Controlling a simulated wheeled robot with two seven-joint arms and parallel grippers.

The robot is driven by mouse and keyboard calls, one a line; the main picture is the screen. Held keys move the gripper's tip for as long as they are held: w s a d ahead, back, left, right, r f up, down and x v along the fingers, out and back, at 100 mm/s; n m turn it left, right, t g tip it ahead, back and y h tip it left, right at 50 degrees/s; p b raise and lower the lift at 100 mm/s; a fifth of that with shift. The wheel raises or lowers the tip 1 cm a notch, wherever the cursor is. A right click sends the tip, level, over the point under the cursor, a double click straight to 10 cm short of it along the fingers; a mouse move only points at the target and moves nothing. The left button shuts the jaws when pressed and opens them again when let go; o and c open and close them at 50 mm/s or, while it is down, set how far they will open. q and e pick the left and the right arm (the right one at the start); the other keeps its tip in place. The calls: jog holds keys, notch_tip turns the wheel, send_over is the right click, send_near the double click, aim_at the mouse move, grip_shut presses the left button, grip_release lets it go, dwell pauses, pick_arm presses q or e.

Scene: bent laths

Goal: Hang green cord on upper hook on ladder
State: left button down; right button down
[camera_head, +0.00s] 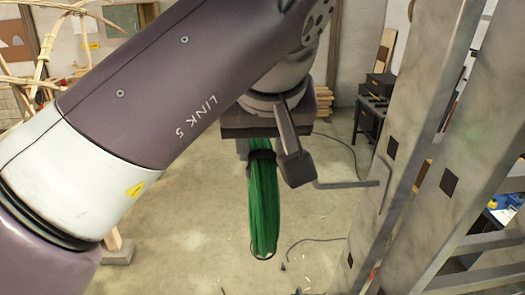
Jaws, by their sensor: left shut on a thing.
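A coil of green cord (263,205) hangs down from my left gripper (268,158), bound near its top by a dark band. The gripper is shut on the upper end of the cord; the near finger shows at its right, and the other finger is mostly hidden. A thin grey hook (348,184) sticks out to the left from the grey ladder (408,120). The hook's free end is just right of and below the near finger in the picture. The cord appears apart from the hook; their difference in depth is hard to tell. My right gripper is out of view.
The ladder's uprights and rungs fill the right side. A dark workbench (372,112) stands behind. Bent wooden laths (45,50) are at the upper left. Thin dark cables lie on the concrete floor (190,240), which is otherwise largely clear.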

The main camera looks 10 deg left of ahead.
pick_arm(q)
jog(key=shift+w+d+r, duration=0.1)
jog(key=shift+w, duration=0.1)
jog(key=shift+s+d+r, duration=0.1)
jog(key=shift+s+d, duration=0.5)
jog(key=shift+d, duration=0.1)
jog(key=shift+s+d, duration=0.1)
jog(key=shift+d, duration=0.25)
jog(key=w+d+f, duration=0.3)
jog(key=d, duration=0.5)
jog(key=shift+w+d+f+p, duration=0.15)
jog(key=shift+w+d+p, duration=0.1)
jog(key=shift+w+p, duration=0.1)
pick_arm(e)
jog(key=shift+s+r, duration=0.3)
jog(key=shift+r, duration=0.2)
pick_arm(q)
jog(key=shift+s, duration=0.1)
